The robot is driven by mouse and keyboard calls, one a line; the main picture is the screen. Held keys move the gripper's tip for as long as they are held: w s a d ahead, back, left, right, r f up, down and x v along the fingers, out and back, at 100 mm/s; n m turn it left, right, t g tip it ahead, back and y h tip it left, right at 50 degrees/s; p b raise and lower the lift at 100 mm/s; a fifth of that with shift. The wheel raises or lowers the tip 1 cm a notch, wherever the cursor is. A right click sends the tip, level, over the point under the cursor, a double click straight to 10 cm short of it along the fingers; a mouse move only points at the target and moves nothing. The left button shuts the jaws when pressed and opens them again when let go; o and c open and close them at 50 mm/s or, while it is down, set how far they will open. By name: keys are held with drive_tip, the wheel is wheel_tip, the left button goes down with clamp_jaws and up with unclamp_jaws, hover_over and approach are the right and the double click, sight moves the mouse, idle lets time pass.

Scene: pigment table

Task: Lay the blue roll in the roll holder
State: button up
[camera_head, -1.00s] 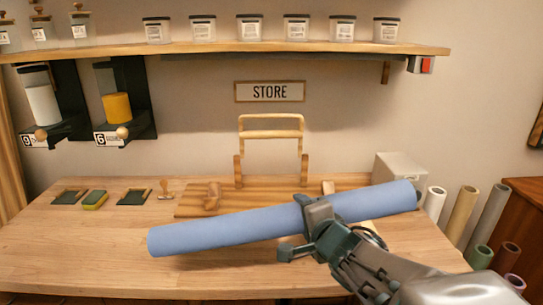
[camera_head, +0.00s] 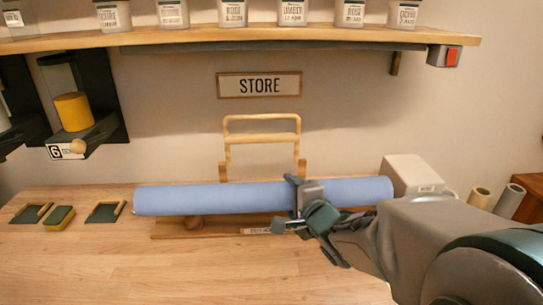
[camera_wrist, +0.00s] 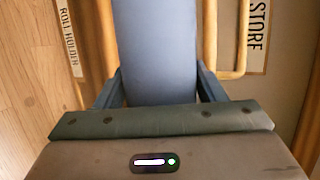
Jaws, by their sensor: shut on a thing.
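The blue roll (camera_head: 225,198) is long and lies level across the middle of the head view. My gripper (camera_head: 303,200) is shut on it right of its middle. The roll also runs up between the fingers in the wrist view (camera_wrist: 155,45). The wooden roll holder (camera_head: 180,229) is on the table at the back, below and behind the roll. Its label reads ROLL HOLDER in the wrist view (camera_wrist: 70,40). The roll hides most of the holder's supports, so I cannot tell whether the roll touches them. A light wooden frame (camera_head: 261,139) rises behind the roll.
A pale box (camera_head: 412,176) stands at the roll's right end, with upright rolls (camera_head: 508,199) beyond it. Small dark pads (camera_head: 105,212) lie at the left. A shelf with jars (camera_head: 230,37) and a STORE sign (camera_head: 259,84) are above. The table's front is clear.

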drive_tip(key=shift+w+f+p, duration=0.2)
drive_tip(key=shift+w+p, duration=0.4)
drive_tip(key=shift+p, duration=0.2)
drive_tip(key=shift+w+f+p, duration=0.15)
drive_tip(key=shift+w+p, duration=0.4)
drive_tip(key=shift+p, duration=0.2)
drive_tip(key=w+f+b, duration=0.2)
drive_tip(key=w, duration=0.1)
drive_tip(key=w+f+b, duration=0.2)
drive_tip(key=w+f, duration=0.1)
drive_tip(key=w+f+b, duration=0.1)
drive_tip(key=w+f, duration=0.2)
drive_tip(key=shift+w+f+b, duration=0.1)
drive_tip(key=shift+w+b, duration=0.3)
drive_tip(key=shift+s+f+b, duration=0.1)
drive_tip(key=shift+f+b, duration=0.35)
drive_tip(key=shift+f, duration=0.15)
drive_tip(key=o, duration=1.2)
drive_tip(key=shift+c, duration=0.2)
drive_tip(key=shift+f, duration=0.15)
